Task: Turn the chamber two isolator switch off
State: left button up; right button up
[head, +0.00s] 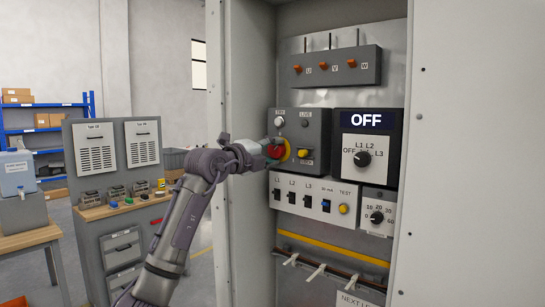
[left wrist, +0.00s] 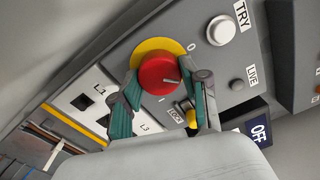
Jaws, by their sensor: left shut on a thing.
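The isolator switch is a red rotary knob on a yellow disc (head: 286,150), set in the left part of a dark grey panel in the open cabinet. In the left wrist view, the red knob (left wrist: 157,74) shows a short white mark pointing right and slightly down, between the printed 0 and I. My left gripper (head: 275,152) reaches it from the left. Its two green-padded fingers (left wrist: 160,100) are shut on the knob's sides. A yellow lock part (head: 303,153) sits right of the knob. My right gripper is not in view.
A display (head: 366,120) reads OFF above a selector dial (head: 363,158). Small L1, L2, L3 switches (head: 292,196) are just below the isolator. The cabinet's side walls stand close on both sides. A workbench (head: 125,207) is at the left.

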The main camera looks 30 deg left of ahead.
pick_arm(q)
jog(key=n, duration=0.4)
jog(key=shift+n, duration=2.3)
jog(key=shift+n+y, duration=0.3)
jog(key=shift+y, duration=0.1)
jog(key=o, duration=1.1)
jog(key=shift+o, duration=0.2)
jog(key=shift+s, duration=0.1)
jog(key=s+a, duration=0.1)
jog(key=s, duration=1)
jog(key=shift+s+f, duration=0.15)
jog(key=shift+s, duration=0.25)
